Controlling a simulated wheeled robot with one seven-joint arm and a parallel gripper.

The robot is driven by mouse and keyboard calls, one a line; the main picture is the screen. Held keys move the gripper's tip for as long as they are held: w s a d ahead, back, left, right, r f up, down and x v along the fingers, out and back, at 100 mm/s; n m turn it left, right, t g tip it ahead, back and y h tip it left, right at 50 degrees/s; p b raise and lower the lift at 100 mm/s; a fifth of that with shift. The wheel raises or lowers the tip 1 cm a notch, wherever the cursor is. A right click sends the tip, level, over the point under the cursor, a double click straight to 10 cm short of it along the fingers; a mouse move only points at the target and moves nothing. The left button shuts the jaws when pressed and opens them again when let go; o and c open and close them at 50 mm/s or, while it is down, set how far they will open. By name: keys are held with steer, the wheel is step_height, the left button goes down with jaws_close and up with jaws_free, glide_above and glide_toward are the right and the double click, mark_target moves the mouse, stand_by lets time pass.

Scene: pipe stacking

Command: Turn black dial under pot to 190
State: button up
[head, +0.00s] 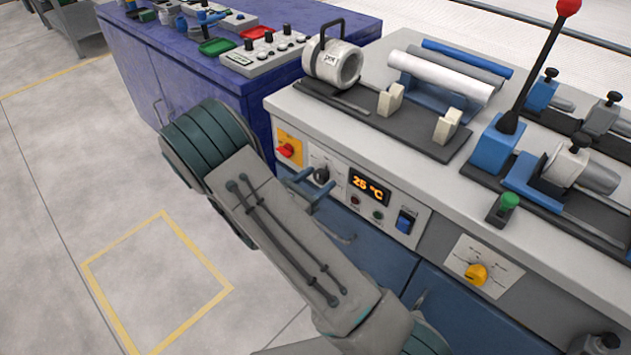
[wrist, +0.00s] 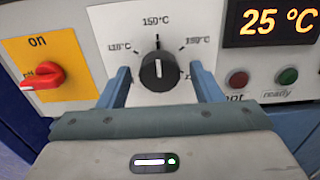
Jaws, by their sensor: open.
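The black dial (wrist: 158,72) sits on the white front panel, with its white mark pointing straight up to 150 °C. A scale around it shows a label at the left and what looks like 190 °C at the right. In the head view the dial (head: 321,174) is below the grey pot (head: 334,62), just beyond my gripper. My gripper (wrist: 159,82) is open, with one blue finger on each side of the dial. I cannot tell whether the fingers touch it. The display (wrist: 270,22) reads 25 °C.
A red switch (wrist: 42,75) on a yellow plate is left of the dial. A red button (wrist: 237,79) and a green button (wrist: 287,76) are to its right. A blue rocker switch (head: 405,222) and a yellow knob (head: 476,273) are farther right.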

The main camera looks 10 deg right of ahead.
steer(key=c, duration=1)
steer(key=shift+f+m, duration=0.1)
steer(key=shift+m, duration=0.2)
steer(key=m+b, duration=0.2)
steer(key=shift+f+m, duration=0.1)
steer(key=shift+m, duration=0.2)
steer(key=m+b, duration=0.3)
steer(key=shift+m, duration=0.3)
steer(key=m+b, duration=0.2)
steer(key=m, duration=0.1)
steer(key=shift+b, duration=0.4)
steer(key=shift+m+b, duration=0.8)
steer(key=shift+m, duration=0.2)
